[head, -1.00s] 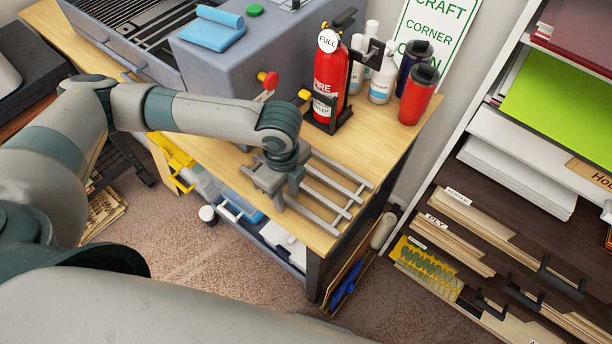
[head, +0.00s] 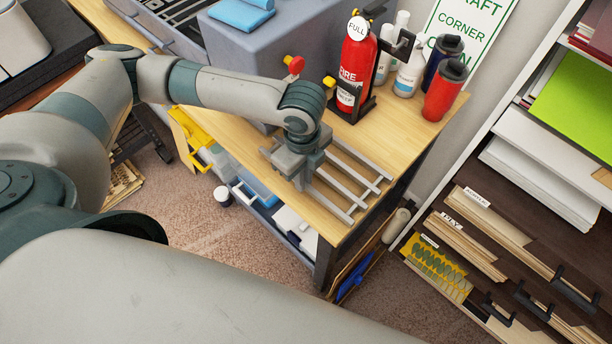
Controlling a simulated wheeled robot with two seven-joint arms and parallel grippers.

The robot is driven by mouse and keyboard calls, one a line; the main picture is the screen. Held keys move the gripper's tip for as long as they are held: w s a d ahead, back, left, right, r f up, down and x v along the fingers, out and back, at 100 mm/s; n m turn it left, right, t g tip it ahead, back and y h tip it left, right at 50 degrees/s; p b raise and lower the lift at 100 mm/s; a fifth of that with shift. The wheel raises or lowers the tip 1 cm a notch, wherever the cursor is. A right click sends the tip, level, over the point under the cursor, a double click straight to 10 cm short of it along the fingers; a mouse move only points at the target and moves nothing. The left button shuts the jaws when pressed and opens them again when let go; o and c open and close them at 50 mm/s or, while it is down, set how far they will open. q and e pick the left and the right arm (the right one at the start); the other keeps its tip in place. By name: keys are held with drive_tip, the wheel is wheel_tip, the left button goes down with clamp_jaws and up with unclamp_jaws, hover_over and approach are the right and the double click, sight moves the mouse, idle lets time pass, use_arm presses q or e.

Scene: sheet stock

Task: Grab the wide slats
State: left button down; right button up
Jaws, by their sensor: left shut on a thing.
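A grey slatted rack (head: 360,184) of several parallel bars lies on the wooden table top near its right front corner. My left gripper (head: 298,172) points down over the rack's left part and is shut on it. The gripper hides its own fingertips and some of the bars, so the exact place of the hold cannot be seen. The rack looks flat on or very close to the table; I cannot tell whether it touches. My right gripper is out of view.
A red fire extinguisher (head: 357,65), white bottles (head: 409,74) and a red tumbler (head: 444,92) stand behind the rack. A grey machine (head: 262,45) is at the back left. A shelf unit with labelled files (head: 470,240) stands at the right, across a floor gap.

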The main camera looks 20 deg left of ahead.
use_arm(q)
drive_tip(key=shift+r, duration=0.4)
wheel_tip(320, 180, up, 2)
drive_tip(key=shift+r+b, duration=0.25)
drive_tip(key=shift+b, duration=0.4)
drive_tip(key=s+d+r+p, duration=0.1)
drive_tip(key=s+r+p, duration=0.6)
drive_tip(key=s+p, duration=0.3)
drive_tip(key=shift+s+d, duration=0.25)
drive_tip(key=shift+s, duration=0.55)
drive_tip(key=shift+f, duration=0.1)
